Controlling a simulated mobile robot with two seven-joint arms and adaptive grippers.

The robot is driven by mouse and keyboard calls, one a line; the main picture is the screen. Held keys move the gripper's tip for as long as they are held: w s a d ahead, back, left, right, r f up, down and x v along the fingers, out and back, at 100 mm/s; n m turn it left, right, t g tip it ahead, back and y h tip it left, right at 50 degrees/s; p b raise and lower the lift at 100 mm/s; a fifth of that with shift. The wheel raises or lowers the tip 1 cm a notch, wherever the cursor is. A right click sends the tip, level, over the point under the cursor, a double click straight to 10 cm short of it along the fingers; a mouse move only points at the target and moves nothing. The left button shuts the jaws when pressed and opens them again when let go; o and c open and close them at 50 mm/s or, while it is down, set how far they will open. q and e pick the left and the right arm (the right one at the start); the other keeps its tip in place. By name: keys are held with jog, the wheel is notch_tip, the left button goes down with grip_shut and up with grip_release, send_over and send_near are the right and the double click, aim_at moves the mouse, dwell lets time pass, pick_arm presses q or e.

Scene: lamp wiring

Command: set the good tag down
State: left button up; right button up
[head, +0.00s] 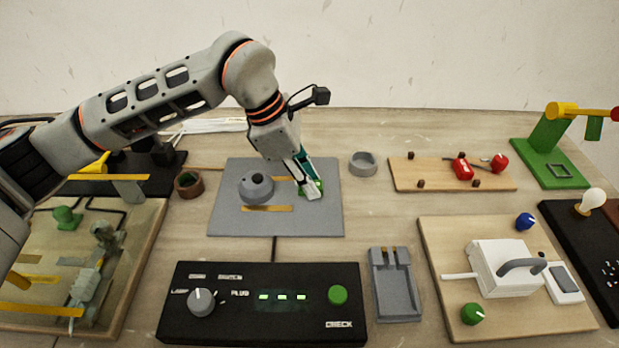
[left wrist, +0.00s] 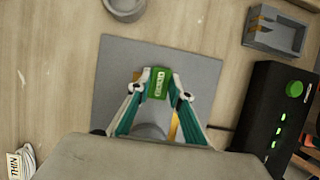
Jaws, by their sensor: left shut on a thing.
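The good tag is a small green block with pale lettering, seen in the left wrist view (left wrist: 158,82). My left gripper (head: 309,188) is shut on it, with a fingertip on each side in the left wrist view. In the head view the tag is mostly hidden by the fingers, over the right part of the grey plate (head: 230,220). I cannot tell whether the tag touches the plate. My right gripper is in neither view.
A grey round knob (head: 256,187) stands on the plate left of the gripper. A black control box (head: 262,325) with a green button lies in front. A grey ring dish (head: 363,164) stands behind right, and a grey holder (head: 397,298) at front right.

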pick_arm(q)
jog(key=shift+r, duration=0.1)
jog(key=o, duration=0.9)
jog(key=shift+c, duration=0.2)
jog(key=v, duration=1.2)
jog(key=shift+p, duration=0.3)
jog(key=shift+s, duration=0.1)
